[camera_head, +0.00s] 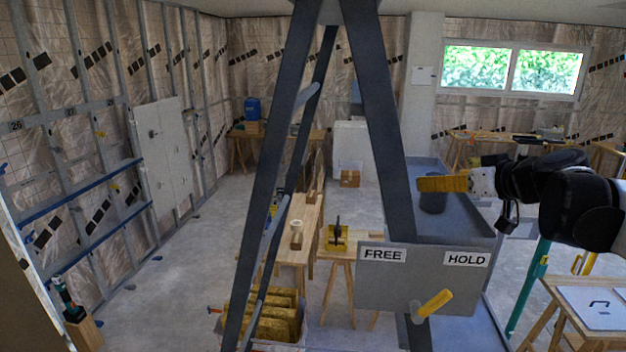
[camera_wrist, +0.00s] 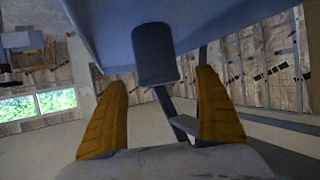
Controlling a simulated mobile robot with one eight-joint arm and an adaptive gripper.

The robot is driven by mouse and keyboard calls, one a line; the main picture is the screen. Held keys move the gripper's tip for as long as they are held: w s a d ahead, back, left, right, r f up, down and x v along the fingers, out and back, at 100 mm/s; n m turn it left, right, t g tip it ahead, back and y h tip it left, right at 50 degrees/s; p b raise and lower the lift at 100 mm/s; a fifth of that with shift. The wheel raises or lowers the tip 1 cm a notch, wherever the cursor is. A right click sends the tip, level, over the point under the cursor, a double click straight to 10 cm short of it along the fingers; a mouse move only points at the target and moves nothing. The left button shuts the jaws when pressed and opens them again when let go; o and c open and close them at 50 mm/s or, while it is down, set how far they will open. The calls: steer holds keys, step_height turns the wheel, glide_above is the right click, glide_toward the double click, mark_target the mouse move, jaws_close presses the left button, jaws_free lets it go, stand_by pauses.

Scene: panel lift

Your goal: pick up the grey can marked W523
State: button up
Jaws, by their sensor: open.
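A dark grey can (camera_head: 433,200) stands on the grey tray (camera_head: 455,228) that has FREE and HOLD labels on its front. No W523 marking can be read on it. My gripper (camera_head: 428,184) reaches in from the right, with its yellow fingers at the can's upper part and partly covering it. In the wrist view the can (camera_wrist: 154,50) shows beyond and between the two yellow fingers of my gripper (camera_wrist: 162,80). The fingers are apart, with gaps on both sides of the can. I cannot tell how far the fingertips are from it.
A dark stepladder (camera_head: 385,120) stands in front, with one leg close to the tray's left side. A yellow-handled item (camera_head: 434,303) is at the tray's front, below the labels. Wooden benches (camera_head: 297,230) stand to the left. A sawhorse table (camera_head: 590,310) is at lower right.

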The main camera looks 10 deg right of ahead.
steer(key=x, duration=0.3)
steer(key=shift+w+d, duration=0.1)
steer(key=shift+w, duration=0.1)
steer(key=shift+s, duration=0.2)
steer(key=c, duration=1.4)
steer(key=shift+c, duration=0.2)
